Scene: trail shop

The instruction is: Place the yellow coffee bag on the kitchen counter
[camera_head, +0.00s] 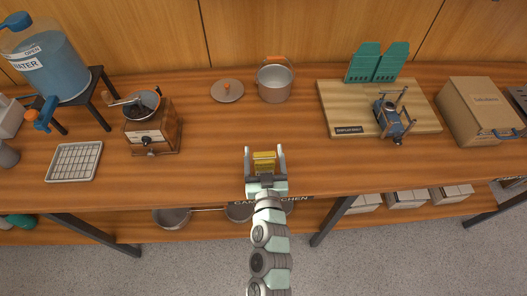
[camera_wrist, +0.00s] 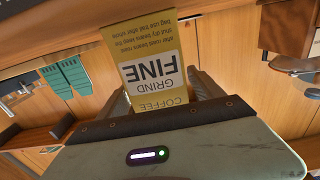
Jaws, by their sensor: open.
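The yellow coffee bag (camera_head: 264,161) is between the two fingers of my gripper (camera_head: 264,151), over the front part of the wooden kitchen counter (camera_head: 205,165). In the head view a small gap shows on each side of the bag, so the fingers are open around it. In the wrist view the bag (camera_wrist: 158,62) shows its printed label, "COFFEE GRIND FINE", upside down between the fingers. The bag's base is hidden by my gripper; I cannot tell for certain that it rests on the counter.
A wooden grinder (camera_head: 152,128) and wire rack (camera_head: 75,161) stand left. A pot (camera_head: 274,82) and its lid (camera_head: 227,90) are behind. A display board (camera_head: 345,105) with a blue stove and a cardboard box (camera_head: 482,110) are right. The counter around the bag is clear.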

